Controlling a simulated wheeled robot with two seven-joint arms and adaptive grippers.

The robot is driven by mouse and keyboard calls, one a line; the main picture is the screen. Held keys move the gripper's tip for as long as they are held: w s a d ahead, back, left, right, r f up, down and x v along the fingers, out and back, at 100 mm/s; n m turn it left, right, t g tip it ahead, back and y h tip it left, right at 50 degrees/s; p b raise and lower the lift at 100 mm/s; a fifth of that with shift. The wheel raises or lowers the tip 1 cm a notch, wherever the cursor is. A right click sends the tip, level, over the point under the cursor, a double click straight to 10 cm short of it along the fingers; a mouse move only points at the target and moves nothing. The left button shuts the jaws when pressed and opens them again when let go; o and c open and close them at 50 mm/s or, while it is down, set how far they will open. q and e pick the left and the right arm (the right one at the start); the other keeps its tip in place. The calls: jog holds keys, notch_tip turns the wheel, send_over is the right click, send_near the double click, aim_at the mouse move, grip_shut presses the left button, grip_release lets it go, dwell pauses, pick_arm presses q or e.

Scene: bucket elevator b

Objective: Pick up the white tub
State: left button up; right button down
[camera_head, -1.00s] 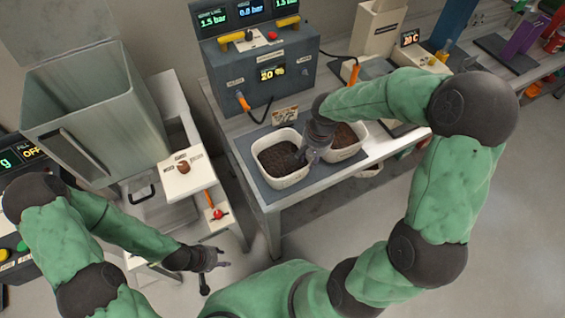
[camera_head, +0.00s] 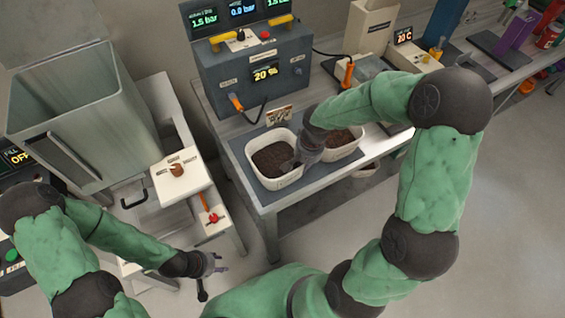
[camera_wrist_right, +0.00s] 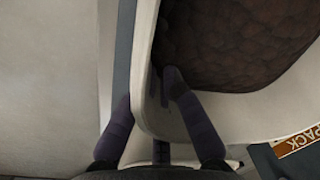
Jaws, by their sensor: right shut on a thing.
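Two white tubs of dark soil stand side by side on a grey mat on the bench. The left white tub (camera_head: 277,184) shows its front wall and soil; the right white tub (camera_head: 349,151) is partly hidden by my right arm. My right gripper (camera_head: 296,164) is at the right side of the left tub. In the right wrist view my right gripper (camera_wrist_right: 155,95) is shut on the wall of that tub (camera_wrist_right: 240,115), one finger inside by the soil and one outside. My left gripper (camera_head: 223,264) is open and empty, low and left of the bench.
A large grey bin (camera_head: 80,125) and a white switch panel (camera_head: 182,176) are at left. More equipment lines the bench to the right.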

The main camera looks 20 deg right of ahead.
notch_tip(320, 180, up, 4)
jog(key=shift+s+a+r+p, duration=0.1)
jog(key=shift+s+p, duration=0.05)
jog(key=shift+p, duration=0.75)
jog(key=s+a+r+p, duration=0.1)
jog(key=s+a+r, duration=0.1)
jog(key=s+r, duration=0.2)
jog(key=s+a+r+p, duration=0.2)
jog(key=s+a+r, duration=0.1)
jog(key=s, duration=0.5)
jog(key=shift+s+a+r+p, duration=0.25)
jog(key=shift+r+p, duration=0.05)
jog(key=shift+r, duration=0.6)
